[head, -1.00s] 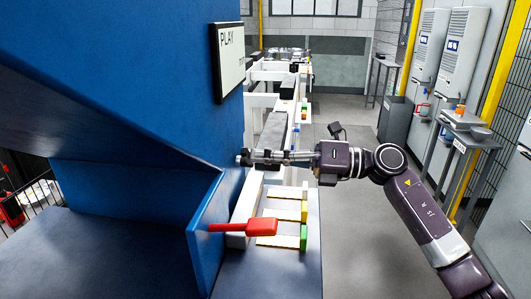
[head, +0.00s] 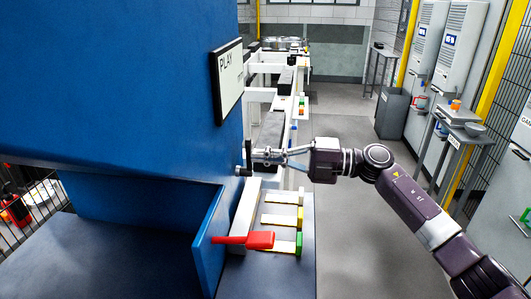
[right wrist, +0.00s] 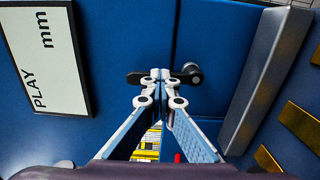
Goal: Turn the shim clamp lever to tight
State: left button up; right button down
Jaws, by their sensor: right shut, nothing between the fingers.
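A black lever with a round knob (head: 240,171), which I take to be the shim clamp lever, is on the blue panel's face below the PLAY sign. In the head view it stands about upright, knob at the lower end. In the right wrist view the lever (right wrist: 136,79) lies across the picture behind my fingertips, its knob at the right end. My right gripper (head: 262,155) is shut and empty, its tips at the lever's middle; I cannot tell whether they touch it. The tips also show in the right wrist view (right wrist: 160,75). My left gripper is not in view.
A red paddle handle (head: 259,240) sticks out over the bench (head: 270,275). Yellow strips with coloured ends (head: 282,220) lie beside it. The PLAY sign (head: 228,78) is just above my right gripper. The floor to the right (head: 345,230) is clear.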

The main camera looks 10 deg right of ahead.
jog(key=shift+a+f, duration=0.15)
jog(key=shift+a, duration=0.1)
dwell(0.3)
jog(key=c, duration=2.6)
grip_release()
jog(key=o, duration=1.5)
jog(key=shift+w+a, duration=0.2)
jog(key=shift+a, duration=0.25)
jog(key=o, duration=0.7)
jog(key=shift+s+d, duration=0.1)
jog(key=shift+d, duration=0.2)
